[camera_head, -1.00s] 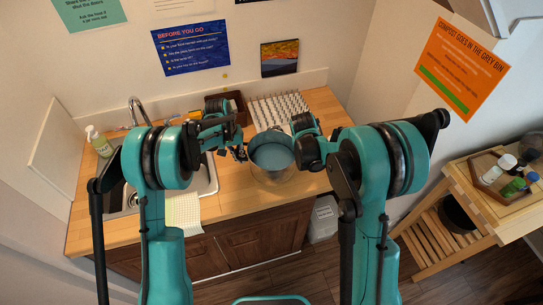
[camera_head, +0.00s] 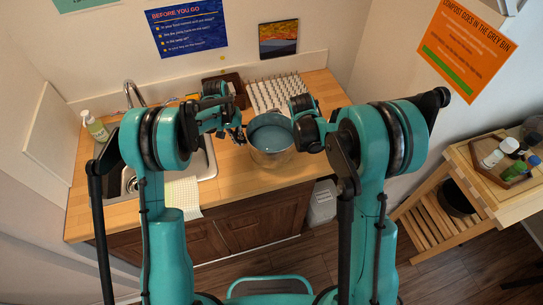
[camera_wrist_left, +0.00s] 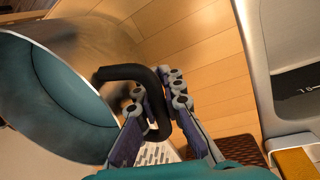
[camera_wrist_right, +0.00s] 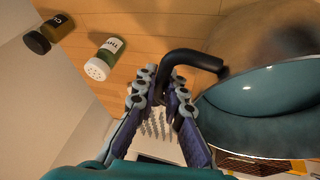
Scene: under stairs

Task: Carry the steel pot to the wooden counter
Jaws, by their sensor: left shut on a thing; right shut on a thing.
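The steel pot (camera_head: 268,152), with a blue-green inside, is between my two grippers, over the front part of the wooden counter (camera_head: 225,195). Whether its base touches the wood is not clear. My left gripper (camera_head: 238,135) is shut on the pot's left black handle; in the left wrist view the handle (camera_wrist_left: 130,72) passes between the fingers (camera_wrist_left: 160,100). My right gripper (camera_head: 298,142) is shut on the opposite handle; in the right wrist view that handle (camera_wrist_right: 195,60) runs into the fingers (camera_wrist_right: 160,92). The pot looks about level.
A white dish rack (camera_head: 278,94) stands behind the pot. A sink (camera_head: 205,160) and soap bottle (camera_head: 95,126) are at left. Two jars, one white-lidded (camera_wrist_right: 105,55) and one dark-capped (camera_wrist_right: 50,36), stand near my right gripper. A wooden cart (camera_head: 450,165) stands at right.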

